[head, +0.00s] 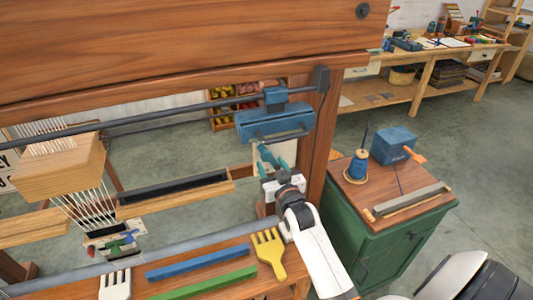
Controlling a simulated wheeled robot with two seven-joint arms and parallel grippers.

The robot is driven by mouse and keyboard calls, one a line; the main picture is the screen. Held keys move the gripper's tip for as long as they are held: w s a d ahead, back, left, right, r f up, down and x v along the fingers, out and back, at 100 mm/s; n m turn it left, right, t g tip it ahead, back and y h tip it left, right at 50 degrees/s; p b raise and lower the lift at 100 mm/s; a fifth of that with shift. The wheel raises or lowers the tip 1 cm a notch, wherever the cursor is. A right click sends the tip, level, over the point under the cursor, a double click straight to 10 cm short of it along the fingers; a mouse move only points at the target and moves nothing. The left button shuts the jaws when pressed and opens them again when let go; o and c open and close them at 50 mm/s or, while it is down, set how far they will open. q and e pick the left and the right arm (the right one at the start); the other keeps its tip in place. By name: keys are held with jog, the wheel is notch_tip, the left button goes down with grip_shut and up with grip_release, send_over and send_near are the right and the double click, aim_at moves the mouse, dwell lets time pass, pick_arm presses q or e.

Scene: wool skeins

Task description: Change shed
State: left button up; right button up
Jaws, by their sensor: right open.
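A wooden loom fills the left and middle of the head view. A blue block (262,122) with a dark bar handle (286,137) sits at the right end of its dark metal rods (180,115). My right gripper (272,158) has teal fingers and is open just below the block and handle. I see nothing between the fingers, and I cannot tell whether they touch the handle. A light wooden block (62,165) with white warp threads (88,208) running below it is at the left. My left gripper is not in view.
The front beam carries a yellow fork-like comb (268,254), a white comb (115,285), a blue bar (197,263) and a green bar (203,283). A green cabinet (365,235) with a blue spool (356,168) and blue box (393,145) stands right. Open floor lies beyond.

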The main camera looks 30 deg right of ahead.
aim_at(268, 158)
jog(key=shift+p+x, duration=0.3)
jog(key=shift+x, duration=2)
grip_shut()
